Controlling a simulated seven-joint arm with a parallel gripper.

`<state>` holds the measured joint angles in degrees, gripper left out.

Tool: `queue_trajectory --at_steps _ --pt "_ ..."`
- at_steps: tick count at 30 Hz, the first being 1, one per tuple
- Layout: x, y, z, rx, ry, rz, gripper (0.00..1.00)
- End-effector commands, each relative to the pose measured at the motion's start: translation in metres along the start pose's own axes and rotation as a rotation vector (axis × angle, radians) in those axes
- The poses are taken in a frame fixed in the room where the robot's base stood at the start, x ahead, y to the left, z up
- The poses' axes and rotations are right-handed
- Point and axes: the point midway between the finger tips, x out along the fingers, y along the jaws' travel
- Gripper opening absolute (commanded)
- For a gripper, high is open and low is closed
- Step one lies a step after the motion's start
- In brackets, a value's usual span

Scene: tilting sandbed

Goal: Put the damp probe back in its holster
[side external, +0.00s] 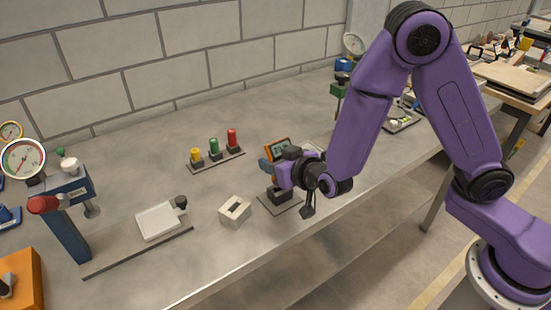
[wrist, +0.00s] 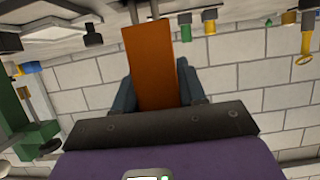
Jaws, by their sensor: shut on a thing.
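The damp probe (side external: 278,149), an orange body with a dark screen, is at my gripper, above the bench. In the wrist view its orange body (wrist: 149,60) stands between two blue-grey fingers. My gripper (side external: 267,167) is shut on it. A dark block (side external: 279,194) on a flat grey plate (side external: 277,207) sits just below the gripper; it looks like the holster, but its opening is not clear. The probe's lower end is hidden behind the gripper, so I cannot tell whether it touches the block.
A pale block with a dark slot (side external: 235,211) stands left of the plate. Yellow, green and red pegs (side external: 214,150) stand behind. A press with a gauge (side external: 65,205) and a white pad (side external: 160,220) are at the left. The bench's front edge is close.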

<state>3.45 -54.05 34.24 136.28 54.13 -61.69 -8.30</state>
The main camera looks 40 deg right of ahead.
Motion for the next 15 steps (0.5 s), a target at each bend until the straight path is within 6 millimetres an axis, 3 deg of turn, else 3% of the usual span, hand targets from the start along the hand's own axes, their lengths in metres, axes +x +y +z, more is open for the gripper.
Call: queue_trajectory --at_steps 15 --pt "0.005 0.000 0.012 -0.001 0.001 0.000 0.15"
